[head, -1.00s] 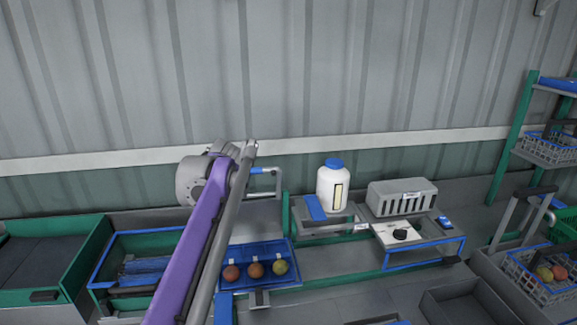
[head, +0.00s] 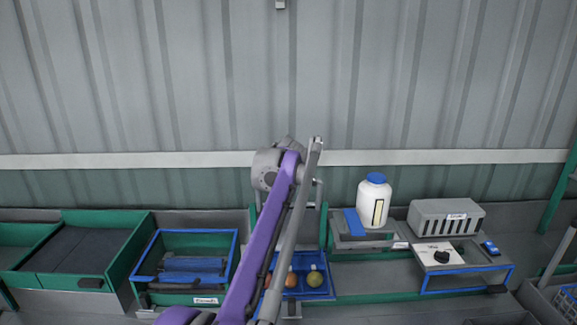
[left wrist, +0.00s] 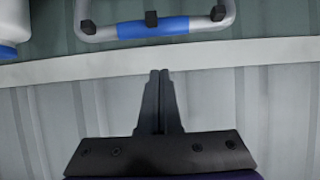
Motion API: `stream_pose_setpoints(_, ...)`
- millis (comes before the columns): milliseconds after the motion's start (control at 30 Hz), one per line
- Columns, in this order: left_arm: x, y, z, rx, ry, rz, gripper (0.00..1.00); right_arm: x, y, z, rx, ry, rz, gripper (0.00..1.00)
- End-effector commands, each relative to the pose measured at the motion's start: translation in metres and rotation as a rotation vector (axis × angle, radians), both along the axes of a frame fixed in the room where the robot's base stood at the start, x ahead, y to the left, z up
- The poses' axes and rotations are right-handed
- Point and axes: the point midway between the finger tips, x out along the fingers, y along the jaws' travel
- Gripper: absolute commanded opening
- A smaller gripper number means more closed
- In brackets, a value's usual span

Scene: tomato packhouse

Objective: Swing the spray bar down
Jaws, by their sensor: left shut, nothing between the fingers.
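The spray bar, a grey bent tube with a blue grip (left wrist: 153,27), crosses the top of the left wrist view. In the head view only its grey right end (head: 319,192) shows; my left arm hides the rest. My left gripper (left wrist: 160,73) is shut and empty. In the left wrist view its fingertips point toward the blue grip, with a visible gap between them. In the head view the gripper cannot be made out behind my arm. My right gripper is in neither view.
A blue tray (head: 318,291) with round fruit lies below the bar, between green posts. A white bottle (head: 374,203) with a blue cap and a grey slotted box (head: 447,217) stand to the right. A green-sided bin (head: 190,243) stands left. The corrugated wall (head: 420,80) rises behind.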

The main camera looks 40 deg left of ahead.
Motion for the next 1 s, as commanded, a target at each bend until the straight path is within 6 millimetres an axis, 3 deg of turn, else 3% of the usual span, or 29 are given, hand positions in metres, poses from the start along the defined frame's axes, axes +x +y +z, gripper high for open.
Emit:
stream_pose_setpoints(400,0.049,0.041,-0.033,0.001,-0.001,0.000,0.00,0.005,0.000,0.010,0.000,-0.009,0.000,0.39)
stream_pose_setpoints(700,0.026,0.022,-0.046,0.001,0.001,0.000,0.00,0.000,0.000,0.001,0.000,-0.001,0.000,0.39)
stream_pose_setpoints(1000,0.020,0.016,-0.049,-0.001,-0.001,0.000,0.00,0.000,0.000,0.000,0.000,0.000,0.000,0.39)
